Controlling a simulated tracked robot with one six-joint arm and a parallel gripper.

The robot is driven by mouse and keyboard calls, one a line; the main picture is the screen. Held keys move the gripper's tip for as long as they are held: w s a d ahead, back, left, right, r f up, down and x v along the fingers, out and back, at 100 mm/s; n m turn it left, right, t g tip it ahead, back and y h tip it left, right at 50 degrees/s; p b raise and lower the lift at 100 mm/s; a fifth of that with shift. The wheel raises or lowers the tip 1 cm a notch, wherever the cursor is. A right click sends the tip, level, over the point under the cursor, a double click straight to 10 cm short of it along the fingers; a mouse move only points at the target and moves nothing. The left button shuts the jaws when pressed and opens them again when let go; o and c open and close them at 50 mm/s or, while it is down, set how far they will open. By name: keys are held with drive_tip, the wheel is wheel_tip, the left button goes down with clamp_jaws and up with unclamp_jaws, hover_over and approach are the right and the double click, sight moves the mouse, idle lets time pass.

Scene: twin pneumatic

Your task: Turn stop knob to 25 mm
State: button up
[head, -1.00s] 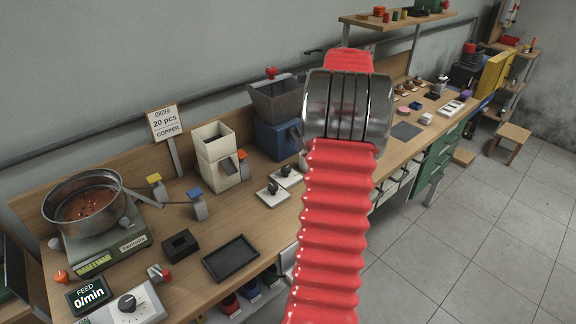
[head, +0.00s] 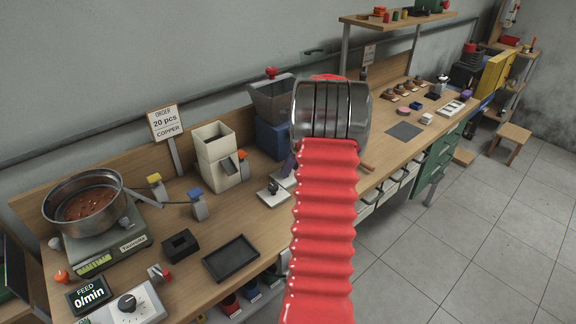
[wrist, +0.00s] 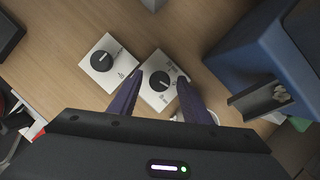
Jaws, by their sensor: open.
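Two white plates, each with a black round knob, lie side by side on the bench. In the wrist view the left knob (wrist: 101,60) stands clear of my fingers, and the right knob (wrist: 160,81) lies between them. The plate markings are too small to read, so I cannot tell which is the stop knob or its setting. My gripper (wrist: 161,76) is open, its two dark purple fingers on either side of the right knob; contact cannot be told. In the head view the left plate's knob (head: 273,187) shows, while my arm and gripper partly hide the other plate.
A blue machine (wrist: 265,55) with a grey chute (wrist: 262,97) stands close right of the plates in the wrist view. A cream hopper (head: 219,157) and a black tray (head: 231,259) stand left of them in the head view. Bare wood lies between.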

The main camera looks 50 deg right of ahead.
drive_tip(key=shift+c, duration=0.6)
drive_tip(key=c, duration=0.9)
drive_tip(key=shift+d+n+g+y, duration=0.1)
drive_tip(key=shift+n+g+y, duration=0.3)
drive_tip(key=shift+n, duration=1.3)
drive_tip(key=o, duration=1)
drive_tip(key=v, duration=1.3)
drive_tip(key=shift+s+d+r, duration=0.2)
drive_tip(key=shift+d, duration=0.05)
